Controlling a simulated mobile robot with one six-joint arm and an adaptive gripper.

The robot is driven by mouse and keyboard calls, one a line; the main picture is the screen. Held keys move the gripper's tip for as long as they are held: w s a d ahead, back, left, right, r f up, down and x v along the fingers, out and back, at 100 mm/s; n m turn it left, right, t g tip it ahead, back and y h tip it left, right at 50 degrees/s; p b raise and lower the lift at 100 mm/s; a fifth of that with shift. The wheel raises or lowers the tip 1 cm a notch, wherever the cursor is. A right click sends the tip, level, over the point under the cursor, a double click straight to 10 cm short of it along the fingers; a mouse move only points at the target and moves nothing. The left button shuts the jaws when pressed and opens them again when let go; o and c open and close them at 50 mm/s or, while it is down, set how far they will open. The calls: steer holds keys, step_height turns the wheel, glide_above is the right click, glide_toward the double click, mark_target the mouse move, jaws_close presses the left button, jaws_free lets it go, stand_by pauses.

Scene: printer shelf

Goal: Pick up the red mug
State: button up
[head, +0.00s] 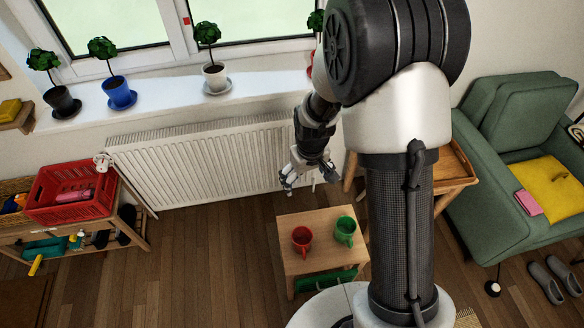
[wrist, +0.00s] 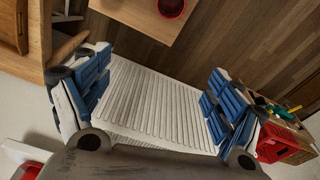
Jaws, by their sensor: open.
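The red mug (head: 301,238) stands upright on the small wooden table (head: 294,267), left of the green mug (head: 345,230). My gripper (head: 311,184) hangs in front of the radiator, above the table's back edge in the picture and apart from both mugs. In the wrist view its two blue-padded fingers (wrist: 157,68) are spread wide with nothing between them. The red mug also shows in the wrist view (wrist: 171,7), cut off by the top edge, beyond the fingertips. The green mug is out of the wrist view.
A white radiator (head: 190,160) runs along the wall behind my gripper, below a sill with potted plants (head: 121,92). A wooden side table (head: 455,168) and green armchair (head: 530,190) stand right. A red crate (head: 72,190) sits on a left bench. Floor left of the table is clear.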

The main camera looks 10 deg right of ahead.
steer(key=shift+n+g, duration=0.5)
steer(key=shift+g, duration=0.2)
steer(key=shift+s+a+f+b, duration=0.1)
steer(key=shift+s+f+b, duration=0.35)
steer(key=shift+f, duration=5.45)
steer(key=shift+s+f+b, duration=0.3)
steer(key=shift+f+b, duration=0.25)
steer(key=shift+f, duration=5.3)
steer(key=shift+s+a+f+b, duration=0.1)
steer(key=shift+s+f+b, duration=0.35)
steer(key=shift+f, duration=5.45)
steer(key=shift+c, duration=0.5)
steer(key=shift+r, duration=0.1)
steer(key=c, duration=1.3)
steer(key=shift+o, duration=0.2)
